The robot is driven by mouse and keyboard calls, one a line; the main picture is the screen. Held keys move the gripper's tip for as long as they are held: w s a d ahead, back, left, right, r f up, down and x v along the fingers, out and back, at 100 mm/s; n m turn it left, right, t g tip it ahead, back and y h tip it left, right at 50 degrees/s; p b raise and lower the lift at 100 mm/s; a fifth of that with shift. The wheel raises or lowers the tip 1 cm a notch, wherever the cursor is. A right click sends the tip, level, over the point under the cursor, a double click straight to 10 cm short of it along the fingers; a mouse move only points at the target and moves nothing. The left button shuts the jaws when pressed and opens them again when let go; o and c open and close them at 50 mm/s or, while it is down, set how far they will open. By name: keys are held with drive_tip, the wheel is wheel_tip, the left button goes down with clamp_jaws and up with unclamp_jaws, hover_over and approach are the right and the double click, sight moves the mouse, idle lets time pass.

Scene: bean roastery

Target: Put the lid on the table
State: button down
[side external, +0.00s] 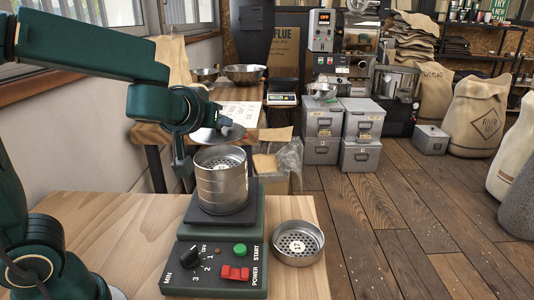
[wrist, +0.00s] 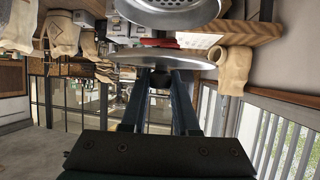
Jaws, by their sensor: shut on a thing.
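The lid (side external: 219,135) is a round grey metal disc, held above the sieve stack (side external: 222,185) and apart from it. My gripper (side external: 209,124) is shut on the lid, and its jaws are partly hidden in the side view. In the wrist view, the two fingers (wrist: 161,82) meet at the lid (wrist: 163,58), seen nearly edge-on. The stack is open at the top, with a perforated mesh visible inside. It stands on the dark green shaker (side external: 218,265). The wooden table (side external: 120,230) has bare room to the left of the shaker.
A loose perforated sieve (side external: 298,258) lies on the table right of the shaker, near the right edge. The shaker's front has a dial, a green button and a red switch. A second table (side external: 150,133) behind holds metal bowls (side external: 245,75) and a scale.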

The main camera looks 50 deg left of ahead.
sight(209, 141)
drive_tip(key=shift+f, duration=2.4)
drive_tip(key=shift+f, duration=0.15)
drive_tip(key=c, duration=0.7)
unclamp_jaws()
drive_tip(key=shift+s, duration=0.1)
drive_tip(key=v, duration=0.4)
drive_tip(key=shift+d, duration=0.15)
drive_tip(key=shift+o, duration=0.6)
drive_tip(key=shift+s+d, duration=0.15)
drive_tip(key=shift+s, duration=0.2)
